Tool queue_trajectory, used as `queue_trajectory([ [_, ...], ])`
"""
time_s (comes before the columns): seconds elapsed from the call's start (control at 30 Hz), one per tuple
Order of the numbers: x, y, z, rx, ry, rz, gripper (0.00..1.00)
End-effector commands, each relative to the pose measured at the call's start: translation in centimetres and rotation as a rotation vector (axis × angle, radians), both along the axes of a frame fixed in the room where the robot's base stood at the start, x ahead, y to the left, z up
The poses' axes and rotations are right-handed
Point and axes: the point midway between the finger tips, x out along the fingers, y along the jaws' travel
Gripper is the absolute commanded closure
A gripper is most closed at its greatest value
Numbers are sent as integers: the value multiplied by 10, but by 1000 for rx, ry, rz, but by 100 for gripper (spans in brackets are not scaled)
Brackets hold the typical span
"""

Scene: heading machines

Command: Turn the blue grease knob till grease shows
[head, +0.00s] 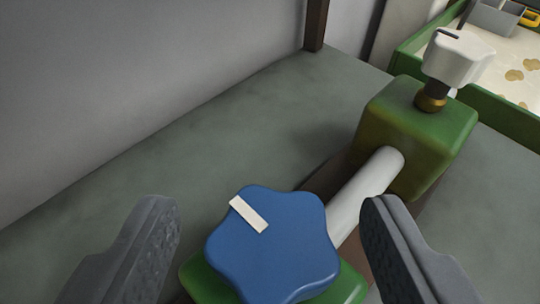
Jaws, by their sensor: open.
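The blue grease knob (285,255) is a lobed, star-shaped knob with a white bar mark (248,214) on its upper left. It sits on a green block (345,288) at the bottom middle of the head view. My gripper (270,225) is open, with one dark ridged finger on each side of the knob. I cannot tell how the fingertips compare in height with the knob. No grease shows on the visible parts around the knob.
A pale pipe (362,195) runs from the knob's block to another green block (420,130), topped by a white knob (458,57) on a brass fitting (431,101). A green-rimmed tray (412,57) stands at the upper right. The grey surface (240,145) left of the pipe is clear.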

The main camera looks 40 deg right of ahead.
Motion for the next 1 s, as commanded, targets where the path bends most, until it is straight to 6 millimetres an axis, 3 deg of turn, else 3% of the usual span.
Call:
queue_trajectory([
  [0.5,10,-12,-7,1,1,-3,42],
  [0.67,10,-12,-7,1,1,-3,84],
  [1.0,9,-12,-6,-1,1,17,85],
])
